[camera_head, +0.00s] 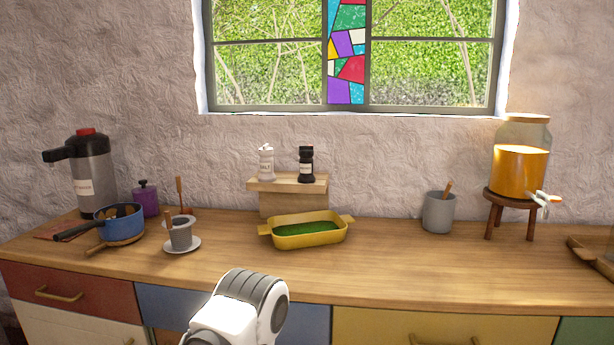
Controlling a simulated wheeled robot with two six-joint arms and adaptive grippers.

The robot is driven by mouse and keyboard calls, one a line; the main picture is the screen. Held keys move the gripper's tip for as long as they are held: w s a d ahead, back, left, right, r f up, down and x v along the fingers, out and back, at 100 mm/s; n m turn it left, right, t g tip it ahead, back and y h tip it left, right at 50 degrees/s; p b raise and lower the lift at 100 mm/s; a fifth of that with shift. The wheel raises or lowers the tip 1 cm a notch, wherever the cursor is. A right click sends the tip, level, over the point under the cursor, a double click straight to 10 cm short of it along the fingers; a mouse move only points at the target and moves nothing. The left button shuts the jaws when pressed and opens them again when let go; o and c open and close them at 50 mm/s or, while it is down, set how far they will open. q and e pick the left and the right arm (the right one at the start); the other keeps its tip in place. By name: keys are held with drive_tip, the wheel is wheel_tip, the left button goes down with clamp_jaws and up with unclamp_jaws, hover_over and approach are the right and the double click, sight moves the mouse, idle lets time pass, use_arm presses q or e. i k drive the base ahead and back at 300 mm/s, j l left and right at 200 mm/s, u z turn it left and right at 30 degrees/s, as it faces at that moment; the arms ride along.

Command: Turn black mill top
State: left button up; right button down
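The black mill (306,164) stands upright on a small wooden riser (292,203) at the back of the counter, against the wall. It has a dark body with a pale label and a dark top. A white salt mill (266,163) stands to its left on the same riser. Neither of my grippers shows in the head view. A white and grey link of my own arm rises at the bottom middle, well in front of the riser, and nothing of mine touches the mill.
A yellow dish (318,238) with green contents sits in front of the riser. To the left are a blue pot (120,218), a grey cup (180,234) on a saucer, and a dispenser (91,172). A grey crock (438,213) and a juice jar (519,172) stand right. The front right counter is clear.

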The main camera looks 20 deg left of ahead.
sight(305, 152)
drive_tip(key=i+j+z, duration=0.1)
drive_tip(key=j, duration=0.4)
drive_tip(key=i+j+z, duration=0.15)
drive_tip(key=j, duration=0.4)
drive_tip(key=j+z, duration=0.1)
drive_tip(key=j, duration=0.45)
